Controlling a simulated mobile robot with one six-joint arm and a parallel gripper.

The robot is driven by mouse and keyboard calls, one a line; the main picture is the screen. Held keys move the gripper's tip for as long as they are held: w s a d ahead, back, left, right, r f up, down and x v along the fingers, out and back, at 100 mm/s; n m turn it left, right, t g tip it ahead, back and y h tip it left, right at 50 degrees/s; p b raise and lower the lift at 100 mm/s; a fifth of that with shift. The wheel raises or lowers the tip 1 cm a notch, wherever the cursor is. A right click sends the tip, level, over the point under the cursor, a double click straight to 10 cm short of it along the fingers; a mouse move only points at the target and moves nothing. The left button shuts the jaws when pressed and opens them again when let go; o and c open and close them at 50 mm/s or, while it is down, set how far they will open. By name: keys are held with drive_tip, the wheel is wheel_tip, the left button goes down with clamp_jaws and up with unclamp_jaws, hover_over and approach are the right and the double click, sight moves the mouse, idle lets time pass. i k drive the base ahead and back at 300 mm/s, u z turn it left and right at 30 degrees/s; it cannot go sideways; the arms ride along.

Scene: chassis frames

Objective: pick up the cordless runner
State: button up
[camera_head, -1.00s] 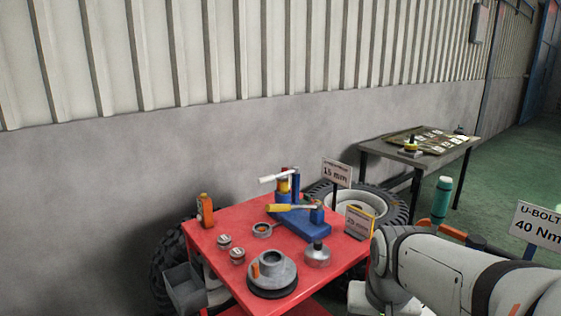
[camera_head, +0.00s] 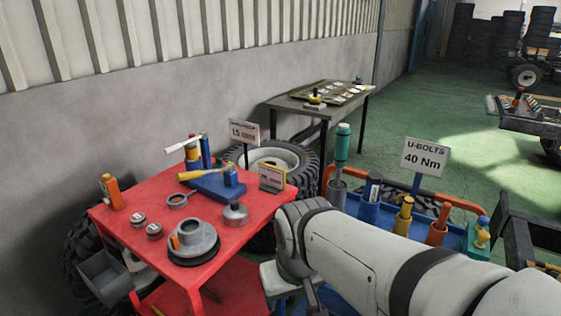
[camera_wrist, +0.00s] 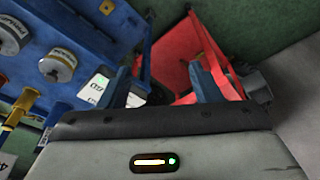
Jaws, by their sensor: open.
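I cannot tell for sure which thing is the cordless runner. Several upright tools stand in the blue cart (camera_head: 452,238) right of centre in the head view: a teal-topped one (camera_head: 342,147), a blue one with a pale label (camera_head: 370,194), a yellow one (camera_head: 404,215), an orange one (camera_head: 438,226) and a yellow-and-teal one (camera_head: 482,234). In the head view my arm hides the gripper.
A red cart (camera_head: 130,207) with fittings and a blue stand (camera_head: 215,185) is at left. A sign reading U-BOLTS 40 Nm (camera_head: 424,157) stands behind the blue cart. A grey table (camera_head: 290,103) and tyre (camera_head: 300,160) are behind.

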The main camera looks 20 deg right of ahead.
sight(342, 131)
drive_tip(key=z, duration=3.25)
drive_tip(key=k, duration=0.95)
drive_tip(key=u, duration=1.8)
drive_tip(key=i, duration=1)
drive_tip(key=u, duration=0.05)
